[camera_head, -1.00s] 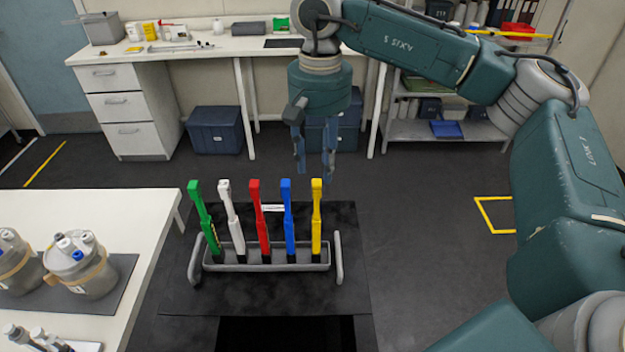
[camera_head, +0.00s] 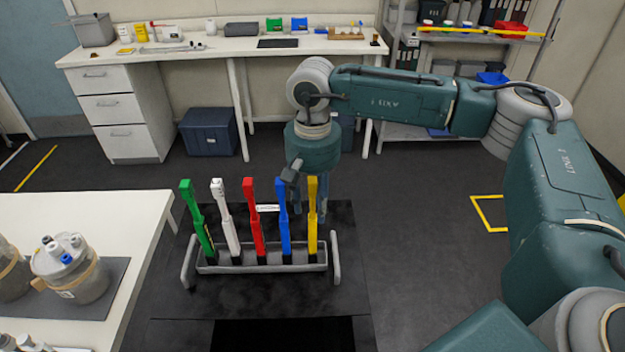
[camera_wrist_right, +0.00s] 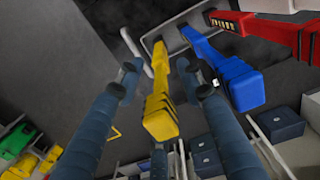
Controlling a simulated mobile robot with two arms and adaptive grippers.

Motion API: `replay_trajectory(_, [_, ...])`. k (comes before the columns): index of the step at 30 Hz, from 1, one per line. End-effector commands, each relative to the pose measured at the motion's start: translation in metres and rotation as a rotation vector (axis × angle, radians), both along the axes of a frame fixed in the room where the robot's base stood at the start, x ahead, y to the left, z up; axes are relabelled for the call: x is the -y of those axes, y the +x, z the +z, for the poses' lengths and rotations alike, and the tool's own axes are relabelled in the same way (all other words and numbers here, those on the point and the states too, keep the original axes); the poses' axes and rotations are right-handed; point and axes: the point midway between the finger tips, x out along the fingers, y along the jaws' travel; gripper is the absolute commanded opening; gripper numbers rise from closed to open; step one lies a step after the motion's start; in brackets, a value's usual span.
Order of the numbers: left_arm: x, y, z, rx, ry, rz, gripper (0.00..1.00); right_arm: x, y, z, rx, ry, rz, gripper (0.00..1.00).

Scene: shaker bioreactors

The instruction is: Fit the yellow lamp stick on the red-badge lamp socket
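The yellow lamp stick (camera_head: 312,222) stands upright at the right end of a grey rack (camera_head: 208,268). It also shows in the right wrist view (camera_wrist_right: 160,112), top toward the camera. My right gripper (camera_head: 311,198) points down just behind it in the head view, partly hidden by the sticks. In the right wrist view the gripper (camera_wrist_right: 157,72) is open, one finger on each side of the yellow stick, with gaps visible. I cannot make out a red-badge lamp socket. My left gripper is not in view.
Blue (camera_head: 284,222), red (camera_head: 254,220), white (camera_head: 226,220) and green (camera_head: 196,218) sticks share the rack. A white table (camera_head: 130,215) at left carries bioreactor vessels (camera_head: 70,268) on a dark mat. A white bench (camera_head: 220,48) stands behind. Floor right of the rack is clear.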

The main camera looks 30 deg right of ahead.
Motion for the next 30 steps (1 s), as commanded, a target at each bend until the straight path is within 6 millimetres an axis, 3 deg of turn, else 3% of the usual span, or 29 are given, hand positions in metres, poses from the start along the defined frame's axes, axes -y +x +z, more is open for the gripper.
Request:
replay_trajectory(6, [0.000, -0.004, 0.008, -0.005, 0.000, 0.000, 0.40, 0.000, 0.000, -0.021, -0.001, 0.000, -0.001, 0.38])
replay_trajectory(16, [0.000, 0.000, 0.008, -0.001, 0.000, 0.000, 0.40, 0.000, 0.000, -0.026, 0.001, 0.000, 0.000, 0.38])
replay_trajectory(17, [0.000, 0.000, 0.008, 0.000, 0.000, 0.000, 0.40, 0.000, 0.000, -0.026, 0.001, 0.000, 0.000, 0.35])
replay_trajectory(22, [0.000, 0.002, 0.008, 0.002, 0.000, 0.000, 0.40, 0.000, 0.000, -0.026, 0.001, 0.000, 0.000, 0.02])
replay_trajectory(30, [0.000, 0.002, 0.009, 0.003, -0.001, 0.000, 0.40, -0.001, 0.001, -0.024, 0.002, 0.002, 0.002, 0.00])
